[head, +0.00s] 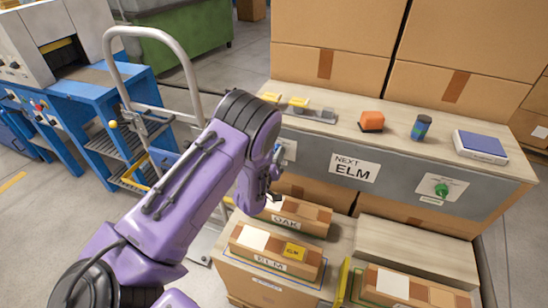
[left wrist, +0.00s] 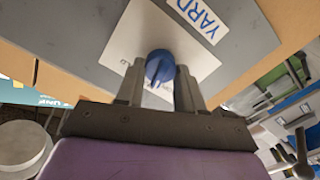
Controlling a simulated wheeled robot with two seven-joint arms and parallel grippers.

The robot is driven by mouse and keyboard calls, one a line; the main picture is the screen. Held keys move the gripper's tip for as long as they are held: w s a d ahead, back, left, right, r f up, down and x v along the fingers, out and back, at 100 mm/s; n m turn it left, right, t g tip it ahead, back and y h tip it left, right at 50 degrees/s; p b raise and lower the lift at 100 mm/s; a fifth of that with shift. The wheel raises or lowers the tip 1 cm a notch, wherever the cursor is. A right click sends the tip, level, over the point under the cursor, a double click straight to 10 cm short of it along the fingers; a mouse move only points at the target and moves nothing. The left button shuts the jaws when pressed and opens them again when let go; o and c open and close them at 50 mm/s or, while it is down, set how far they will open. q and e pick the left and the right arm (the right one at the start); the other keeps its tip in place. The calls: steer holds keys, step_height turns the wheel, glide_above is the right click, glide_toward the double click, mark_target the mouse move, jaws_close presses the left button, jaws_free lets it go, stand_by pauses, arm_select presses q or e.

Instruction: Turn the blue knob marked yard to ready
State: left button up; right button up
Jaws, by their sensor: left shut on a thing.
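The blue knob (left wrist: 160,66) sits on a white plate (left wrist: 122,42) on the grey panel in the left wrist view. A label reading YARD (left wrist: 200,18) is beside it, and the plate's smaller print is too cut off to read. My left gripper (left wrist: 159,78) is shut on the knob, one finger on each side. In the head view my purple left arm reaches to the panel and its gripper (head: 271,190) is partly seen. It hides the knob there; only an edge of the plate (head: 289,149) shows. My right gripper is out of view.
The grey panel also bears a NEXT ELM sign (head: 354,168) and a green knob (head: 441,190). An orange block (head: 372,121), a dark cylinder (head: 421,127) and a blue-topped device (head: 481,146) stand on the counter above. Boxes labelled OAK (head: 297,216) and ELM (head: 275,253) lie below the arm.

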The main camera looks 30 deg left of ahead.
arm_select(q)
steer(key=shift+f+m+b, duration=0.15)
steer(key=shift+m+b, duration=0.3)
steer(key=shift+m, duration=0.75)
steer(key=o, duration=1)
steer(key=shift+o, duration=0.2)
steer(key=b+v, duration=0.2)
steer(key=v, duration=0.8)
steer(key=shift+s, duration=0.25)
steer(key=shift+d, duration=0.1)
